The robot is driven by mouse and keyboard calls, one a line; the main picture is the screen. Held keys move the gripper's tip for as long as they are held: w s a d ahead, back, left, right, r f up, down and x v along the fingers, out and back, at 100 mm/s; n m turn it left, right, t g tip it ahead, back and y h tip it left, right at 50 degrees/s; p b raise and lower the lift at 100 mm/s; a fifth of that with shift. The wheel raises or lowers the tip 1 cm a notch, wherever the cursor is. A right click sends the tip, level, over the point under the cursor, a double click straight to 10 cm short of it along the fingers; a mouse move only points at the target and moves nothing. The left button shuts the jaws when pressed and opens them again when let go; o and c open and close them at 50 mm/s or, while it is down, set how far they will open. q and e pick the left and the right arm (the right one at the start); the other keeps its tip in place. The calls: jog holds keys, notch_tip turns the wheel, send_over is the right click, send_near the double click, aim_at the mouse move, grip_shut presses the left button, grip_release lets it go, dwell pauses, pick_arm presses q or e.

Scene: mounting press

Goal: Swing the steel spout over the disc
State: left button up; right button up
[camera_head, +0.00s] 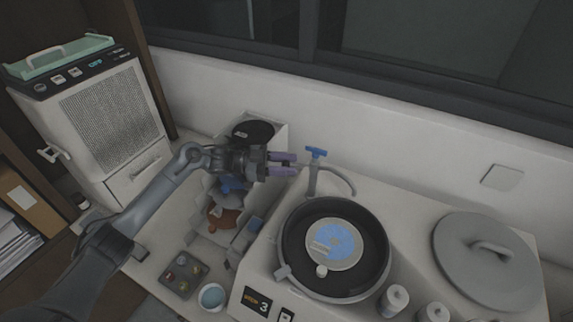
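The steel spout (339,177) curves out from a post with a blue handle (316,152), standing behind the round black pan. Its curved end hangs to the right of the post, near the pan's back rim. The disc (334,244), blue and beige, lies inside the black pan (292,262). My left gripper (296,164) reaches in from the left, its purple fingers apart and pointing at the spout's post. The fingertips are close beside the post; I cannot tell whether they touch it. My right gripper is not in view.
A round grey lid (470,262) lies at the right of the white unit. Small white-capped jars (394,300) stand in front. A tray of small round items (183,273) and a bowl (211,297) sit at the lower left. A white cabinet (110,115) stands at the left.

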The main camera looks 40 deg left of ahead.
pick_arm(q)
jog(key=shift+o, duration=0.8)
jog(key=shift+s, duration=0.1)
jog(key=b+v, duration=0.1)
jog(key=v, duration=0.9)
jog(key=shift+a+b, duration=0.3)
jog(key=shift+b, duration=0.1)
jog(key=shift+s, duration=0.15)
jog(key=shift+c, duration=0.3)
